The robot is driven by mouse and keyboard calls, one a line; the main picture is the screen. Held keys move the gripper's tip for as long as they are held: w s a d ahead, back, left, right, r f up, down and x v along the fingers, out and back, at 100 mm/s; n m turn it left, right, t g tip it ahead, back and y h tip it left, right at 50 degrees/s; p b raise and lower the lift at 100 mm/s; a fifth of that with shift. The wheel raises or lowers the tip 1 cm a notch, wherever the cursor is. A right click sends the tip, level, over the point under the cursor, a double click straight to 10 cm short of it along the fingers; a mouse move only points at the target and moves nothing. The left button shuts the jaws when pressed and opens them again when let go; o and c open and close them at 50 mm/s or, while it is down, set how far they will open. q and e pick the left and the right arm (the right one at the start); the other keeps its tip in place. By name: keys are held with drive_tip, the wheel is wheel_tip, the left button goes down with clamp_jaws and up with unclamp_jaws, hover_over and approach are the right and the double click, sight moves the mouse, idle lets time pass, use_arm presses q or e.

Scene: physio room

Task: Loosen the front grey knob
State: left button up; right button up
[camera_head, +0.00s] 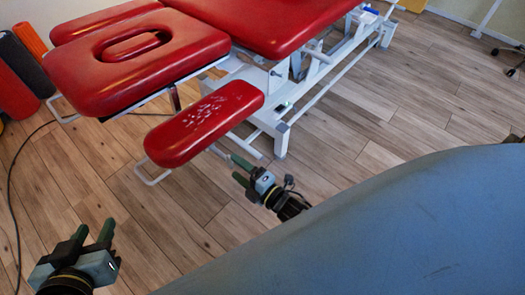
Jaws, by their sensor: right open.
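The red treatment table (145,60) stands on a white metal frame at the top of the view. A separate red armrest pad (205,120) with pale worn marks sticks out at its near side. I cannot clearly make out the front grey knob; small dark and grey fittings show on the frame, too small to tell apart. My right gripper (238,168) is open and empty, just below and right of the armrest pad, its fingers pointing up-left. My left gripper (95,227) is open and empty over the floor at the lower left, apart from the table.
A large blue curved surface (390,225) fills the lower right, close to my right gripper. Red and dark rolls (30,60) stand at the upper left. A dark cable (12,190) runs along the floor at left. Wooden floor (160,220) is clear between my grippers.

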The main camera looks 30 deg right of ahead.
use_arm(q)
drive_tip(key=s+a+f+g+y+p, duration=0.2)
drive_tip(key=s+f+g, duration=0.3)
drive_tip(key=s, duration=0.3)
drive_tip(key=shift+a+f+g, duration=0.35)
drive_tip(key=shift+a+g, duration=0.25)
drive_tip(key=shift+a, duration=0.2)
use_arm(e)
drive_tip(key=v, duration=0.9)
drive_tip(key=shift+s, duration=0.15)
drive_tip(key=shift+r, duration=0.1)
